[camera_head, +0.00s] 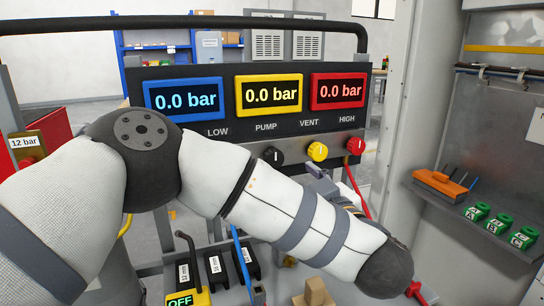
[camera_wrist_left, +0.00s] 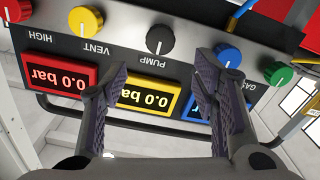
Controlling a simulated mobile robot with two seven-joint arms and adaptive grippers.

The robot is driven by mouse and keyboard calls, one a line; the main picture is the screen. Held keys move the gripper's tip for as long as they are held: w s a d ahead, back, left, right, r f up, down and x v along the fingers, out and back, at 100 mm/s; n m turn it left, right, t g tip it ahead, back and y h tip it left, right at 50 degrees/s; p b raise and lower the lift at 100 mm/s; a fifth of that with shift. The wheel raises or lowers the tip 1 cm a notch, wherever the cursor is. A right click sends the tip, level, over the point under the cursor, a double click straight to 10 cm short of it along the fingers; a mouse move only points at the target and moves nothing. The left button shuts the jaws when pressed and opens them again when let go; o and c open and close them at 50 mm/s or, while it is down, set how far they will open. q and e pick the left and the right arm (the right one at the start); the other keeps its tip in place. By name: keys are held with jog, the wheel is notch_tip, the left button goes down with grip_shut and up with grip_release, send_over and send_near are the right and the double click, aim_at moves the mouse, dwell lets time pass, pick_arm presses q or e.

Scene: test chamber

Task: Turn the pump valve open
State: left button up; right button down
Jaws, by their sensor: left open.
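The pump valve is a black round knob (camera_head: 273,156) under the PUMP label on the control panel. Its white mark runs up toward the label. In the left wrist view, which is upside down, the black knob (camera_wrist_left: 160,38) lies beyond the gap between the fingers. My left gripper (camera_wrist_left: 163,68) is open and empty, with one finger on each side of that gap and apart from the knob. In the head view my left arm crosses in front of the panel and hides most of the gripper. My right gripper is not in view.
The yellow VENT knob (camera_head: 317,151) and red HIGH knob (camera_head: 356,146) sit right of the pump knob. The yellow-framed display (camera_head: 269,95) reads 0.0 bar. A shelf (camera_head: 480,224) stands right.

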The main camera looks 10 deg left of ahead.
aim_at(275, 158)
pick_arm(q)
jog(key=x, duration=0.9)
jog(key=shift+w+a, duration=0.3)
jog(key=c, duration=1.2)
